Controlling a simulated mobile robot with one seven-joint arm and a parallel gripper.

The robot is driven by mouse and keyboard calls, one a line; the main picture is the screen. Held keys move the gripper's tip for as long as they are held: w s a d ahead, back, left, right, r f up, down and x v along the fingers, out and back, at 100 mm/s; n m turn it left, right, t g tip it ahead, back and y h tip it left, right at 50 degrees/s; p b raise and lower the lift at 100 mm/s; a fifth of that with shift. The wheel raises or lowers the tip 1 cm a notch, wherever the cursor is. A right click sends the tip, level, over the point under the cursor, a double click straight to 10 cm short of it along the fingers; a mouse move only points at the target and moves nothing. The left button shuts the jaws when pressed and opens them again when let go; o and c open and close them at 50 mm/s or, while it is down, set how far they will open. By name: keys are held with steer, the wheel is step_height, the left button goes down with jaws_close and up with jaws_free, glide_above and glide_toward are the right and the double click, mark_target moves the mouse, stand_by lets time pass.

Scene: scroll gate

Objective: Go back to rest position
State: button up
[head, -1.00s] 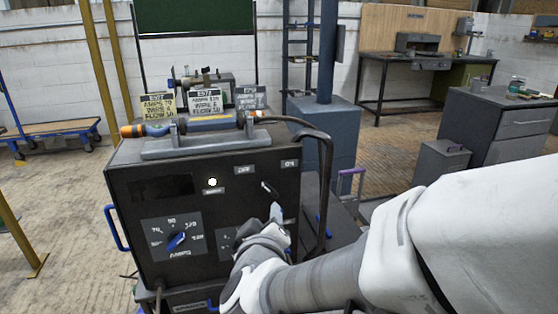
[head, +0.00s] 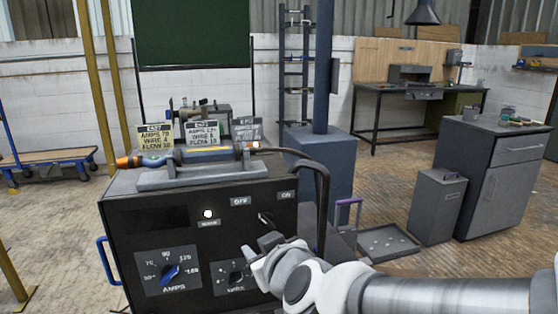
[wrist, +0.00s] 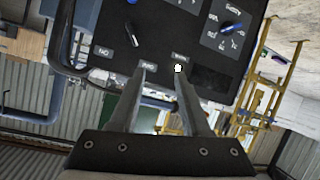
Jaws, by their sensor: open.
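My gripper (head: 266,242) is in front of the black welding machine's front panel (head: 150,240), just below the small toggle switch (head: 265,219) by the OFF and ON labels. In the wrist view my gripper (wrist: 160,72) has its two fingers apart with nothing between them. The switch (wrist: 132,38) shows beyond the fingertips there, apart from them. The blue AMPS knob (head: 170,272) is at the panel's lower left. The second knob (head: 236,278) is lower, left of my gripper. A white round light (head: 208,213) is on the panel.
A torch (head: 185,156) lies on a grey stand on the machine top, with label cards (head: 200,135) behind it. A thick black cable (head: 322,190) loops down the right side. A blue-grey column (head: 326,150) and grey cabinet (head: 490,170) stand behind. Floor shows at the left.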

steer(key=s+d+f+m+g+h, duration=0.2)
steer(key=s+d+m+g+h, duration=0.4)
steer(key=s+d, duration=1)
step_height(320, 180, up, 23)
steer(key=d+m+y+p, duration=0.1)
steer(key=p, duration=2.2)
steer(key=shift+w+g, duration=0.25)
steer(key=shift+g, duration=0.15)
